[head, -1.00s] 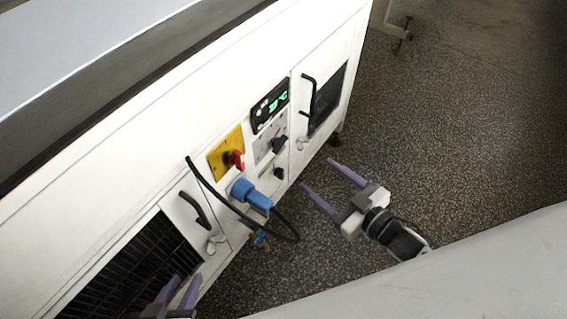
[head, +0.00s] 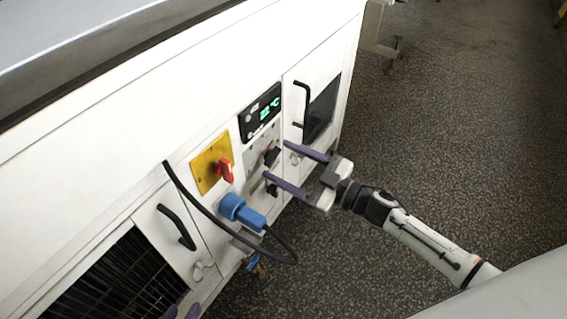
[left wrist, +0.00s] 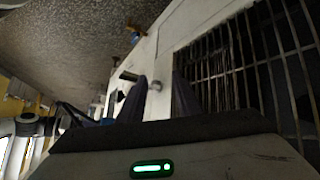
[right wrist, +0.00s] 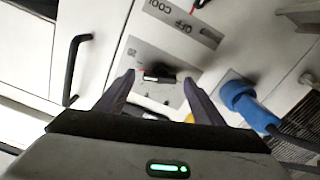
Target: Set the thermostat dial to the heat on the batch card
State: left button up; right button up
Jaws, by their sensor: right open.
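The thermostat dial (head: 271,156) is a black knob on a pale scale plate on the white cabinet front. In the right wrist view the dial (right wrist: 158,75) lies between my open right fingers, with a visible gap at each side. My right gripper (head: 277,161) reaches the panel from the right, one finger above and one below the dial. Its depth to the panel is hard to tell. My left gripper (head: 184,312) barely shows at the bottom edge; in the left wrist view (left wrist: 160,80) its fingers are apart and empty. No batch card is visible.
A black display (head: 261,111) with green digits in °C, too small to read surely, sits above the dial. A red switch on a yellow plate (head: 209,165), a blue plug (head: 240,211) with looping black cable, and door handles (head: 302,105) stick out nearby.

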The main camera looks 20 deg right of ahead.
jog(key=shift+w+a, duration=0.15)
jog(key=shift+w, duration=0.05)
jog(key=c, duration=1)
jog(key=shift+c, duration=0.2)
jog(key=shift+n, duration=1.1)
jog(key=n, duration=0.3)
jog(key=shift+n, duration=1.4)
